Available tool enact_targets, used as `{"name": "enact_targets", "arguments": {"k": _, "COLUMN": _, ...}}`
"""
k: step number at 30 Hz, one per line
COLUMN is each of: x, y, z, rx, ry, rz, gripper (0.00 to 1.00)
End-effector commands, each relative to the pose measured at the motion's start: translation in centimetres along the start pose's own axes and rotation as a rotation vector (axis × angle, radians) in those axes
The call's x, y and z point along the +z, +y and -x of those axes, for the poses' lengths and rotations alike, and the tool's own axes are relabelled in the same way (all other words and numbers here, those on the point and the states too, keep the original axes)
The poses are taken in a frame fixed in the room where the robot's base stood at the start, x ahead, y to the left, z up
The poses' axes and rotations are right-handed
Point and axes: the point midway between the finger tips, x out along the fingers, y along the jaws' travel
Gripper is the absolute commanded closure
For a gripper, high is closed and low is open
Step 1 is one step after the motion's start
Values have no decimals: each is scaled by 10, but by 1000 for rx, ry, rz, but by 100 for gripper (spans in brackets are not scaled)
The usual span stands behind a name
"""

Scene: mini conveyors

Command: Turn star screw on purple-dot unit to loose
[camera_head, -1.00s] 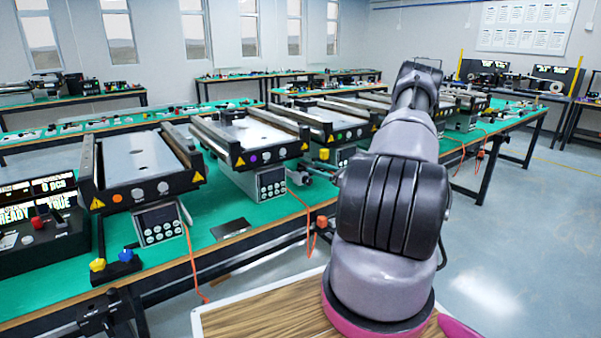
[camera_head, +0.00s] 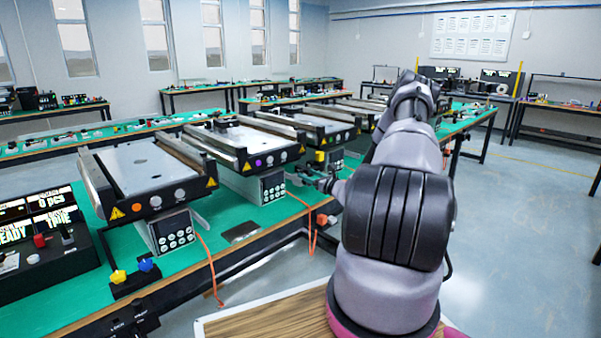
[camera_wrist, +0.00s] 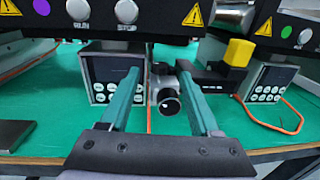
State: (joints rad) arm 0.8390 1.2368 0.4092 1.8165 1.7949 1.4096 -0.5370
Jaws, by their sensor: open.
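The purple-dot unit (camera_head: 262,145) is the second conveyor from the left, with a purple dot on its front. In the wrist view, its purple dot (camera_wrist: 41,7) is at the top left, above a keypad box (camera_wrist: 105,75). My gripper (camera_wrist: 159,73) is open, its two teal fingers pointing at the gap beside that box. A small silver-and-black round part (camera_wrist: 168,105) shows between the fingers. A black bracket with a yellow knob (camera_wrist: 239,52) is right of the fingers. I cannot tell which part is the star screw.
A nearer conveyor (camera_head: 140,170) stands left, with yellow (camera_head: 118,276) and blue knobs in front. A green-dot unit (camera_wrist: 285,30) is to the right. An orange cable (camera_wrist: 275,125) lies on the green bench. The floor at right is clear.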

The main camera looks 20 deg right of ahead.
Motion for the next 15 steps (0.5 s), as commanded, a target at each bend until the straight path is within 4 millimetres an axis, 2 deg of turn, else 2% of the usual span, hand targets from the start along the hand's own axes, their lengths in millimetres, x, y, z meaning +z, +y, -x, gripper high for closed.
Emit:
{"name": "enact_targets", "arguments": {"k": 1, "x": 0, "y": 1, "z": -10, "rx": 1, "ry": -1, "rz": 0, "gripper": 37}}
{"name": "enact_targets", "arguments": {"k": 6, "x": 0, "y": 0, "z": -38, "rx": 1, "ry": -1, "rz": 0, "gripper": 37}}
{"name": "enact_targets", "arguments": {"k": 10, "x": 0, "y": 0, "z": -51, "rx": 0, "ry": 0, "rz": 1, "gripper": 37}}
{"name": "enact_targets", "arguments": {"k": 15, "x": 0, "y": 0, "z": -58, "rx": 0, "ry": 0, "rz": -2, "gripper": 37}}
